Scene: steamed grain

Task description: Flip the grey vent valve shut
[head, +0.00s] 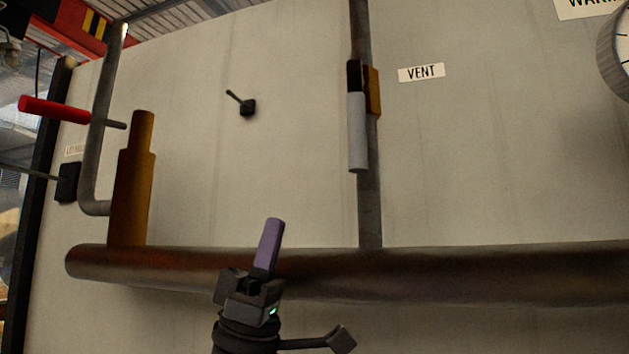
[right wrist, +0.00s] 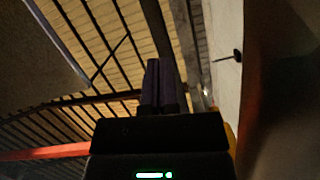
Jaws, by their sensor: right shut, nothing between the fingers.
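The grey vent valve handle (head: 357,131) hangs straight down along the vertical pipe, beside the VENT label (head: 421,73). Its black pivot and a brass valve body (head: 373,91) sit at its top. My right gripper (head: 272,230) is shut and empty, its purple fingers pointing up in front of the horizontal pipe, to the left of and below the grey handle. In the right wrist view the purple fingers (right wrist: 159,84) are together with nothing between them. The grey handle is not seen in the right wrist view. My left gripper is not in view.
A thick horizontal pipe (head: 480,273) crosses low along the pale wall. At left are a red handle (head: 55,109) and a brass fitting (head: 134,190). A small black lever (head: 247,106) is on the wall, and a gauge (head: 617,55) at upper right. The wall between pipes is mostly clear.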

